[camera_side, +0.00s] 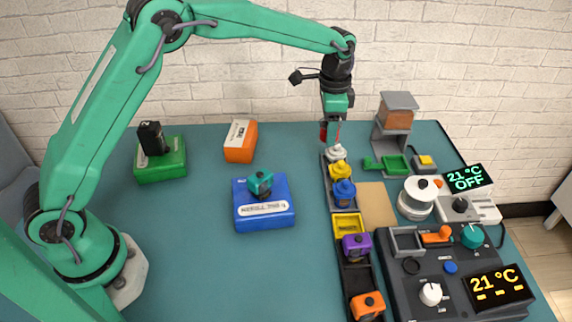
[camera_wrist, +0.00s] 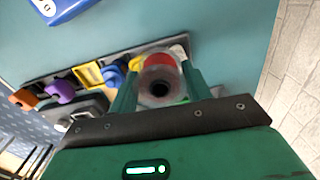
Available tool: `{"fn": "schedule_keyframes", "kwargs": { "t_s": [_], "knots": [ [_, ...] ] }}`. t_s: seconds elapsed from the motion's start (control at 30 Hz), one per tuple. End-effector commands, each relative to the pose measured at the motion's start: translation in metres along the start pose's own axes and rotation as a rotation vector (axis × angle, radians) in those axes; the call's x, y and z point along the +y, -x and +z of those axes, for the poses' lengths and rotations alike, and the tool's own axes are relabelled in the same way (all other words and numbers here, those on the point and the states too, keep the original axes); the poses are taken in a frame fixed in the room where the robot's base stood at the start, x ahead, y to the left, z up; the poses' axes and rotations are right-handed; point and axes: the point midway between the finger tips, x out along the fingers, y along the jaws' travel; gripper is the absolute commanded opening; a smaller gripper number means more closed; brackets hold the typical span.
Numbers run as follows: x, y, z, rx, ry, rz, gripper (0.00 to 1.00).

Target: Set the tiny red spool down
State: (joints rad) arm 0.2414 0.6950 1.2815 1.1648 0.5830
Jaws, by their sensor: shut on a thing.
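My gripper (camera_side: 335,122) hangs at the far end of the row of spools, above the table. It is shut on the tiny red spool (camera_wrist: 160,59), which the wrist view shows between the two fingers (camera_wrist: 160,88), its pale round end with a dark hole facing the camera. In the side view only a small dark red patch of the spool (camera_side: 323,132) shows beside the fingers. Below the gripper is a white spool (camera_side: 336,153) at the far end of the long rack. I cannot tell whether the red spool touches anything.
The rack also holds yellow (camera_side: 340,170), blue (camera_side: 343,192), purple (camera_side: 356,247) and orange (camera_side: 367,305) spools, with a yellow bin (camera_side: 347,225) between. A blue box (camera_side: 264,215) carries a teal spool. Devices crowd the right. The table's left-centre has free room.

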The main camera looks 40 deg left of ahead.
Motion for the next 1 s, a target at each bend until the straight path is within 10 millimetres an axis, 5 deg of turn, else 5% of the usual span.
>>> {"fn": "schedule_keyframes", "kwargs": {
  "t_s": [0.5,1.0],
  "knots": [
    [0.175,0.015,-0.038,0.001,-0.507,0.0,0.25],
    [0.344,0.024,-0.012,0.0,-1.027,0.0,0.25]
  ]
}}
